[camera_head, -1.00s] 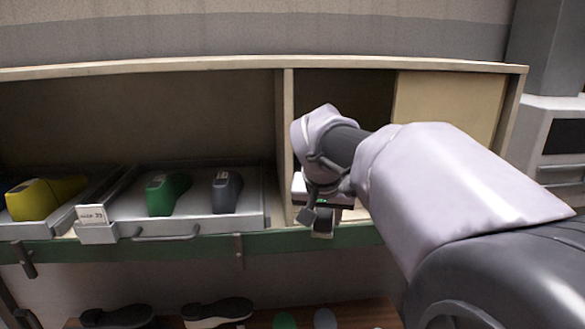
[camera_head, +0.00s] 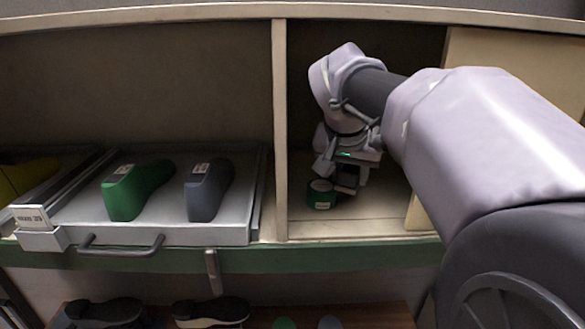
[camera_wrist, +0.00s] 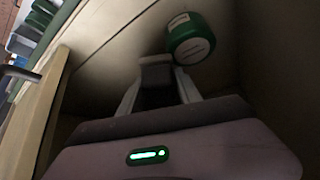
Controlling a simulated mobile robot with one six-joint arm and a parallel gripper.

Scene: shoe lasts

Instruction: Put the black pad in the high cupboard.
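My gripper (camera_head: 345,178) is inside the open right compartment of the high cupboard (camera_head: 280,130), just above its floor. The black pad (camera_wrist: 156,98) appears as a dark block between the two fingers in the wrist view, and my gripper looks shut on it. In the head view it is a small dark block under the gripper, partly hidden by the gripper. I cannot tell whether its lower end touches the cupboard floor.
A green tin (camera_head: 320,195) with a white label stands close left of my gripper; it also shows in the wrist view (camera_wrist: 190,40). A sliding panel (camera_head: 520,90) covers the compartment's right part. Left of the divider, a metal tray (camera_head: 170,232) holds a green and a grey last.

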